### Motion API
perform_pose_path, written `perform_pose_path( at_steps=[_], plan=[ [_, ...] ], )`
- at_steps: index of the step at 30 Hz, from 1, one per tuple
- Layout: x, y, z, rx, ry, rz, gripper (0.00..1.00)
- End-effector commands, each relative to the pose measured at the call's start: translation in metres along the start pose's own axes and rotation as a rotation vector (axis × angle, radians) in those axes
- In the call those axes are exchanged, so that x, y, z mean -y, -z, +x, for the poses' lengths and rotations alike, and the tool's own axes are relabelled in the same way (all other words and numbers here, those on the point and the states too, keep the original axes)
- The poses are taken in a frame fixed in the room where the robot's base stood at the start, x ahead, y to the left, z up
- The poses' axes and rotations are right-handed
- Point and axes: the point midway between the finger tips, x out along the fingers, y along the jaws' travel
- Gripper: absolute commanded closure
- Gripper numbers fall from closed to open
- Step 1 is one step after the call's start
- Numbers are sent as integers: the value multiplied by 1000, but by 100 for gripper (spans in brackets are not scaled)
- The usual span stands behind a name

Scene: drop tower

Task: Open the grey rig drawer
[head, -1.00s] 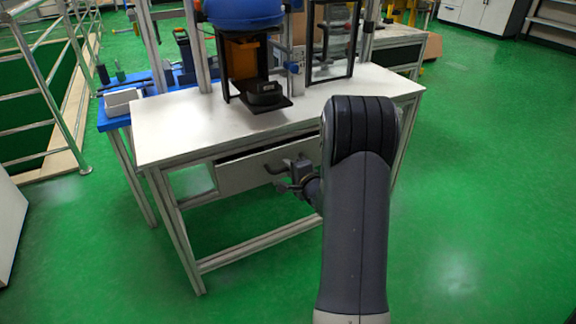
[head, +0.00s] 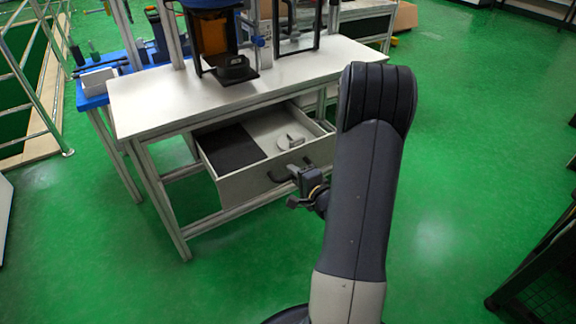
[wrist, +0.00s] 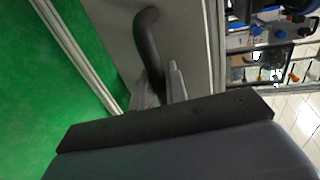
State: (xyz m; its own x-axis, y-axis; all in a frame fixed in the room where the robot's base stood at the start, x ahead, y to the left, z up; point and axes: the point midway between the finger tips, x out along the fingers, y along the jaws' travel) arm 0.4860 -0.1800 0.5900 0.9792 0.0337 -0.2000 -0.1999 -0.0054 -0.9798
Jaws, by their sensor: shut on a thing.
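The grey rig drawer (head: 236,189) is pulled well out from under the white table in the head view. Inside it are a dark mat (head: 231,149) on the left and a light grey object with a round base (head: 290,141) on the right. My gripper (head: 293,187) is at the drawer's front and is shut on the dark curved handle (head: 279,176). In the wrist view the handle (wrist: 148,40) rises from between the fingers (wrist: 160,90) against the drawer front. Part of the handle is hidden by the gripper.
The white table (head: 150,100) stands above the drawer and carries a rig (head: 215,40) with a dark base. A blue bench (head: 95,100) stands at the left. Green floor is open right of the table; a dark rack (head: 540,270) stands at the lower right.

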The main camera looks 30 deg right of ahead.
Motion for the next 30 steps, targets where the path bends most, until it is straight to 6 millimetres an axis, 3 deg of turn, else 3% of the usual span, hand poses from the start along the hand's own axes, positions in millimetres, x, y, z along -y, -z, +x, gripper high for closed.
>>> perform_pose_path(
  at_steps=[16, 17, 22, 30],
  plan=[
    [-3, 0, -9, 0, -2, 0, 100],
    [-3, 0, -9, 0, -2, 0, 83],
    [-2, 0, -9, 0, -1, 0, 69],
    [-2, 0, -10, 0, -1, 0, 68]
  ],
)
